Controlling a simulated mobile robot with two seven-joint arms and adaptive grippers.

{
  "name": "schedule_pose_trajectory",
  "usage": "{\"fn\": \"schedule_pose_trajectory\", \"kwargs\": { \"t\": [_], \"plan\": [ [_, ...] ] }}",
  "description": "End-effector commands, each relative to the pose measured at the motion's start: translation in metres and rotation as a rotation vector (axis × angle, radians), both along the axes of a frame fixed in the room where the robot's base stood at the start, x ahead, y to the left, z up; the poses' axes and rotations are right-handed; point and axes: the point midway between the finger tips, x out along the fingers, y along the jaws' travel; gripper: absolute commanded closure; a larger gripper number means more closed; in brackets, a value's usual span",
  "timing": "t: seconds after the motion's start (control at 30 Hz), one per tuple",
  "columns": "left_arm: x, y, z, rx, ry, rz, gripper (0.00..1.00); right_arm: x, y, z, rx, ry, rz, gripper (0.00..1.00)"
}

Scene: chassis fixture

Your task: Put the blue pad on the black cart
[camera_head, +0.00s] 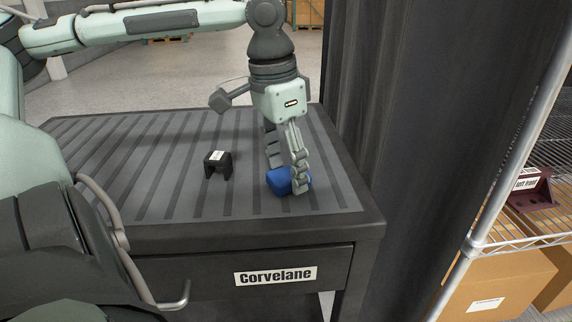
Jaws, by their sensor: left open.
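The blue pad (279,181) lies on the ribbed top of the black cart (150,215), near its right front part. The front of the cart carries a label reading "Corvelane". My left gripper (287,184) points down at the pad from above. Its fingers are open, with one finger in front of the pad's right side and the other behind it. The fingers hide part of the pad. I cannot tell whether they touch it. My right gripper is not in view.
A small black bracket-like block (217,165) with a white label stands left of the pad on the cart. A dark curtain (430,110) hangs to the right. Beyond it is a wire shelf (545,240) with a maroon part (532,196) and cardboard boxes. The cart's left part is clear.

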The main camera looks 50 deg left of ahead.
Motion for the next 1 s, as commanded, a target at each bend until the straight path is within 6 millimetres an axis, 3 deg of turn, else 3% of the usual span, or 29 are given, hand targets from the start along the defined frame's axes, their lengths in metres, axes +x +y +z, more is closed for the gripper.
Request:
{"fn": "schedule_pose_trajectory", "kwargs": {
  "t": [0.17, 0.5, 0.7, 1.0],
  "plan": [
    [0.000, 0.001, 0.011, 0.001, -0.004, 0.001, 0.37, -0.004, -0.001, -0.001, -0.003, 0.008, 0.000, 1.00],
    [-0.008, 0.003, 0.080, 0.003, -0.006, 0.003, 0.37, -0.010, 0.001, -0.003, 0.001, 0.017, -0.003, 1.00],
    [-0.012, 0.004, 0.111, 0.002, -0.003, 0.002, 0.37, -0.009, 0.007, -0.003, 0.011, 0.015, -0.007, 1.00],
    [-0.014, 0.004, 0.122, 0.001, 0.000, 0.000, 0.37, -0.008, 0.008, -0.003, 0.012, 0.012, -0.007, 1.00]
  ]
}}
